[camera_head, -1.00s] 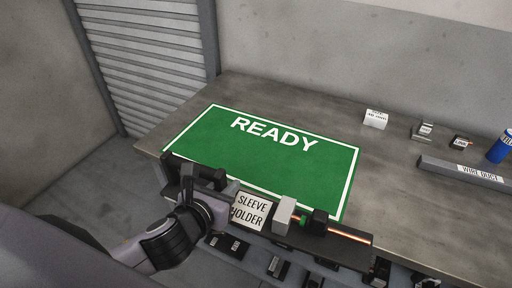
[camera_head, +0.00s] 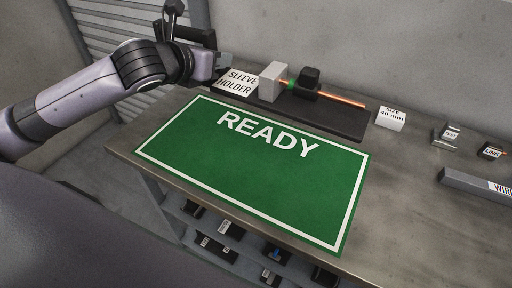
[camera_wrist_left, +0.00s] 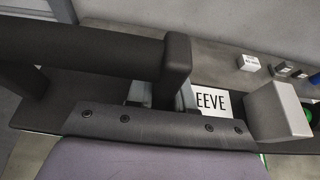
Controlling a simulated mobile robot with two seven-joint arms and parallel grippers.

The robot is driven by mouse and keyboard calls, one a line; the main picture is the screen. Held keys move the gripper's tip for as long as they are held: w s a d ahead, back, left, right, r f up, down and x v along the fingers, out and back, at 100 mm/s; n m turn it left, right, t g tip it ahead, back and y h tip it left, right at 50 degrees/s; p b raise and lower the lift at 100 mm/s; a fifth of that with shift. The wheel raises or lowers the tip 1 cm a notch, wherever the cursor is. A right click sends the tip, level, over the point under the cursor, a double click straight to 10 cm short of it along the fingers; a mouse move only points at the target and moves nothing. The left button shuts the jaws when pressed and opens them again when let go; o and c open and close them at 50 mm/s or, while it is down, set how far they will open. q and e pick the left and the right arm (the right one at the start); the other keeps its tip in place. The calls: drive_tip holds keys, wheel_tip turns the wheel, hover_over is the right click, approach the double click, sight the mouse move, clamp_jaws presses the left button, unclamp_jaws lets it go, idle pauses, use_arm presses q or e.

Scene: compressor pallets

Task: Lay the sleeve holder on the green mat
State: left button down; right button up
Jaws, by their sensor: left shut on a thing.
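The sleeve holder (camera_head: 335,117) is a long dark plate with a white label, a grey block, a black clamp and a copper rod with a green part. It lies behind the far edge of the green mat (camera_head: 250,172), marked READY, and is off the mat's green area. I cannot tell whether it hovers or touches the table. My left gripper (camera_head: 222,66) is shut on the holder at its left end. In the left wrist view the holder's grey block (camera_wrist_left: 277,112) and part of its label (camera_wrist_left: 212,101) show; the fingers partly hide the grip. My right gripper is not in view.
On the grey table (camera_head: 400,200), a white size block (camera_head: 391,119), small labelled parts (camera_head: 447,136) and a wire duct (camera_head: 478,184) stand at the right. The mat is bare. Several dark parts (camera_head: 228,229) lie on a lower level in front. A wall is behind.

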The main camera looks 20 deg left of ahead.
use_arm(q)
drive_tip(key=shift+w+a+r, duration=0.1)
drive_tip(key=shift+w+r, duration=0.05)
drive_tip(key=shift+r, duration=0.05)
wheel_tip(320, 180, down, 19)
drive_tip(key=b, duration=0.4)
drive_tip(key=shift+f+b, duration=0.15)
drive_tip(key=shift+b, duration=0.25)
drive_tip(key=shift+f, duration=0.15)
drive_tip(key=c, duration=1.4)
unclamp_jaws()
drive_tip(key=shift+f, duration=0.25)
drive_tip(key=o, duration=0.4)
drive_tip(key=shift+r, duration=0.2)
